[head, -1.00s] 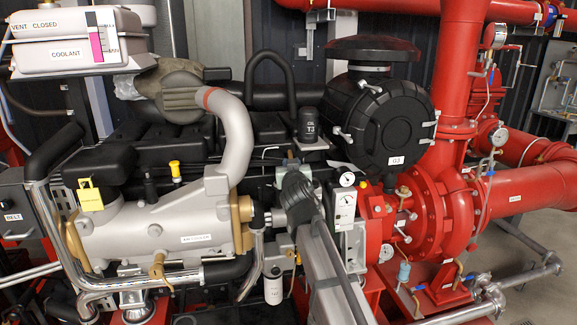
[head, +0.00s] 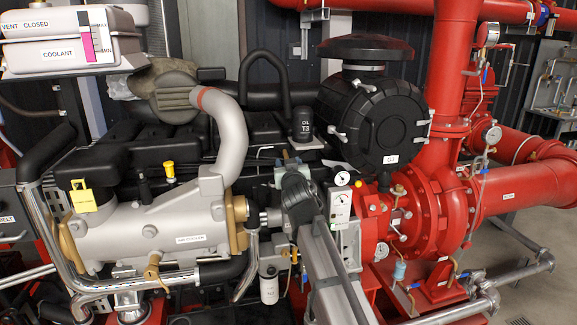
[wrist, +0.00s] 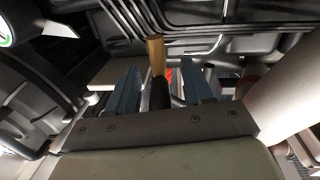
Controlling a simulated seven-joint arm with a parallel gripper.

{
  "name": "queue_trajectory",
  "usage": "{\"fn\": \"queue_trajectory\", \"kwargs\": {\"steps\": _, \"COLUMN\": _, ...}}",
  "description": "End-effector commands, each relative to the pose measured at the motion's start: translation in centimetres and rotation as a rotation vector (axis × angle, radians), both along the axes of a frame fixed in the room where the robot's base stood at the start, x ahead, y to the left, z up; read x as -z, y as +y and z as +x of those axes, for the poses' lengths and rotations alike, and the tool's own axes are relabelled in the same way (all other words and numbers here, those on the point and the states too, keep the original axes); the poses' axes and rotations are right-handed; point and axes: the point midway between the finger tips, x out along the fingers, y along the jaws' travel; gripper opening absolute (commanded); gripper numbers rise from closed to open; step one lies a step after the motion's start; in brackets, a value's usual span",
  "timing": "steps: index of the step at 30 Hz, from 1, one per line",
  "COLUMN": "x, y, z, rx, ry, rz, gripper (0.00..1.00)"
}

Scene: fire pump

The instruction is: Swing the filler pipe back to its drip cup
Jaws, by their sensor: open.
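My gripper (wrist: 160,70) shows in the wrist view with two blue fingers apart. Between them stands a slim piece with a black lower part (wrist: 160,93) and a brass-coloured upper end (wrist: 157,53). Gaps show on both sides of it, so the fingers do not grip it. I cannot tell whether this piece is the filler pipe. In the head view the dark end of my arm (head: 299,196) is in front of the engine, between the silver air cooler and the red pump; it hides the fingers. I cannot make out the drip cup with certainty.
The silver air cooler (head: 150,232) is left of my arm's end. A white gauge panel (head: 341,207) and the red pump (head: 425,205) are close on its right. A black canister (head: 372,120) is above. A small pale-blue item (head: 400,270) sits low by the pump.

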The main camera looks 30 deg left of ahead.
Motion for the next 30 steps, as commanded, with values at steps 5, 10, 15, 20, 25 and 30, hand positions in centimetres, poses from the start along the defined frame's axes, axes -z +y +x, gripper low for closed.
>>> {"fn": "queue_trajectory", "kwargs": {"steps": 5, "x": 0.0, "y": 0.0, "z": 0.0, "rx": 0.000, "ry": -0.001, "rz": 0.001, "gripper": 0.51}}
{"fn": "queue_trajectory", "kwargs": {"steps": 10, "x": -0.1, "y": -0.4, "z": -0.6, "rx": -0.001, "ry": -0.002, "rz": 0.001, "gripper": 0.51}}
{"fn": "queue_trajectory", "kwargs": {"steps": 15, "x": 0.0, "y": -1.6, "z": -2.1, "rx": -0.001, "ry": -0.002, "rz": 0.001, "gripper": 0.51}}
{"fn": "queue_trajectory", "kwargs": {"steps": 20, "x": 0.0, "y": -3.3, "z": -4.2, "rx": 0.000, "ry": -0.002, "rz": 0.001, "gripper": 0.51}}
{"fn": "queue_trajectory", "kwargs": {"steps": 25, "x": 0.1, "y": -5.4, "z": -6.9, "rx": 0.000, "ry": -0.002, "rz": 0.001, "gripper": 0.51}}
{"fn": "queue_trajectory", "kwargs": {"steps": 30, "x": 0.1, "y": -7.3, "z": -9.3, "rx": 0.000, "ry": -0.001, "rz": 0.001, "gripper": 0.51}}
